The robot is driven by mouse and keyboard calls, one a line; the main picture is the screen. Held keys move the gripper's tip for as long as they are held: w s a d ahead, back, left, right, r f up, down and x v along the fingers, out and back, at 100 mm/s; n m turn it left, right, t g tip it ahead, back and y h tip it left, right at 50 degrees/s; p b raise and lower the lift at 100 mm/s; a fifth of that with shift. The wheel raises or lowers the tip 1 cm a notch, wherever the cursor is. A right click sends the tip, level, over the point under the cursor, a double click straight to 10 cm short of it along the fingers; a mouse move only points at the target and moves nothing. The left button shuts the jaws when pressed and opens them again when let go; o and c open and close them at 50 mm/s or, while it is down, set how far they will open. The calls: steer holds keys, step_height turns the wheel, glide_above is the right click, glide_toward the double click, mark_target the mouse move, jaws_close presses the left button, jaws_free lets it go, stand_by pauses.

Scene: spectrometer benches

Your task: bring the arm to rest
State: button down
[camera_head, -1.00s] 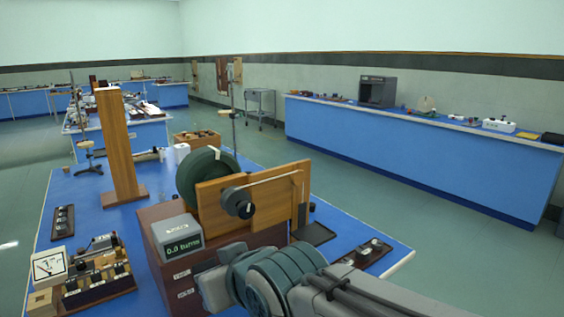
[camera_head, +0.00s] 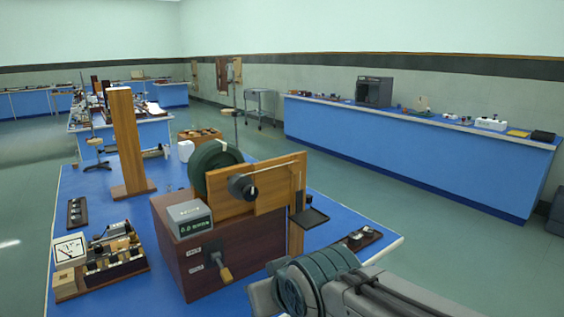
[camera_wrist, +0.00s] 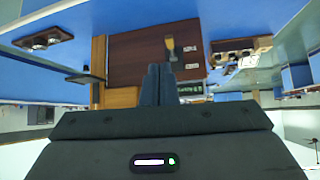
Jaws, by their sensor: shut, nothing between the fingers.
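My gripper (camera_wrist: 158,85) shows in the wrist view with its two dark fingers together and nothing between them. It points toward the dark red-brown cabinet (camera_wrist: 130,58), which appears upside down there. I see a gap of unknown size between them, with no clear contact. In the head view my arm (camera_head: 335,285) is at the lower right, in front of the cabinet (camera_head: 220,262); the fingers are not visible there. A wooden-handled knob or lever (camera_head: 223,272) sticks out from the cabinet's front, and it also shows in the wrist view (camera_wrist: 170,48).
A grey display box (camera_head: 190,220), a dark green wheel (camera_head: 213,165) and a wooden panel (camera_head: 275,185) stand on the cabinet. A wooden post (camera_head: 127,145) and a meter board (camera_head: 100,265) are on the left of the blue bench.

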steer(key=s+d+f+m+g+h+p, duration=0.1)
steer(key=s+d+f+m+g+h, duration=0.1)
steer(key=d, duration=0.6)
steer(key=s+d+f+m+g+h+p, duration=0.1)
steer(key=s+d+f+m+g+h, duration=0.1)
steer(key=s+d+f, duration=0.3)
steer(key=d+m+g, duration=0.1)
steer(key=d, duration=0.2)
steer(key=shift+s+d, duration=0.15)
steer(key=shift+d, duration=0.2)
stand_by(0.3)
